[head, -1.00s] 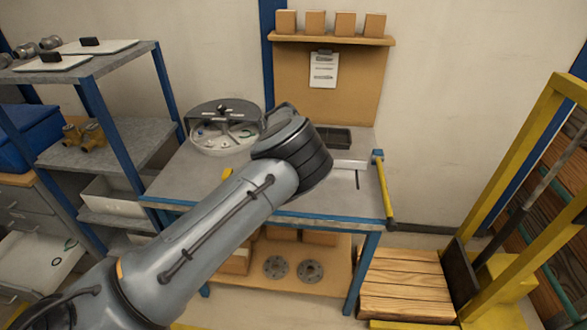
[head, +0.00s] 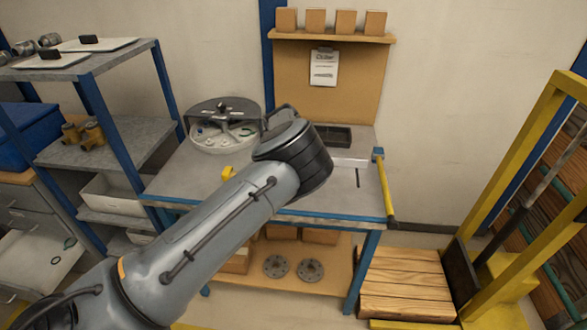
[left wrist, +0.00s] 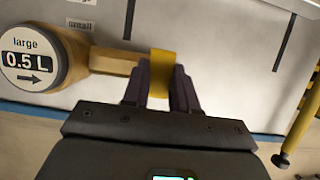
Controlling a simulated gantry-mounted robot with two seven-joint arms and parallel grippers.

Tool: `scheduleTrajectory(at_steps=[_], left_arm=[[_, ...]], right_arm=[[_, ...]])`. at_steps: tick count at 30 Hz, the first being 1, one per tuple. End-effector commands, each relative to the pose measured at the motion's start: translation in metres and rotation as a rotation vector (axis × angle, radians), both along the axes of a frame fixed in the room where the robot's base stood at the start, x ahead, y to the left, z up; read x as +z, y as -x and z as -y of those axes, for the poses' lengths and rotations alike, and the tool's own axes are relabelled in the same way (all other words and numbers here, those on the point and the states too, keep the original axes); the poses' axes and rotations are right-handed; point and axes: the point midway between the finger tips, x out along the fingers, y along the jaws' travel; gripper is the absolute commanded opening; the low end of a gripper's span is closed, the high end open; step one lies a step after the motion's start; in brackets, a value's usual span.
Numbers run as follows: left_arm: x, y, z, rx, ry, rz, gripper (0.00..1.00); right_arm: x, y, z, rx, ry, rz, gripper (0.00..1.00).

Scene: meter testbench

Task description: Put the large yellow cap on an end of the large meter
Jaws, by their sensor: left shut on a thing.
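The large meter (left wrist: 33,58) lies at the left of the left wrist view, with its round dial marked "large 0.5 L" facing up. Its brass pipe (left wrist: 109,61) runs right toward my left gripper (left wrist: 161,84). That gripper is shut on the yellow cap (left wrist: 162,66), which sits at or just beyond the pipe's end. I cannot tell whether cap and pipe touch. In the head view my left arm hides the gripper and most of the meter. A small yellow piece (head: 228,173) shows beside the arm on the bench. My right gripper is not in view.
The grey bench (head: 190,180) carries a round divided tray (head: 222,151) at the back left and a dark shallow bin (head: 333,136) at the back right. A yellow bar (head: 386,190) runs along the bench's right edge. A shelf rack (head: 115,140) stands left.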

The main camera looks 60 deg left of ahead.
Motion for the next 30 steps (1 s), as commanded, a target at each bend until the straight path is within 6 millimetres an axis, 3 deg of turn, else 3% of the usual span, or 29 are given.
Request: scheduleTrajectory(at_steps=[30], left_arm=[[-0.012,0.0,0.0,0.0,0.0,0.0,0.0]], right_arm=[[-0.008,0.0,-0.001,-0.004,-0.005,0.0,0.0]])
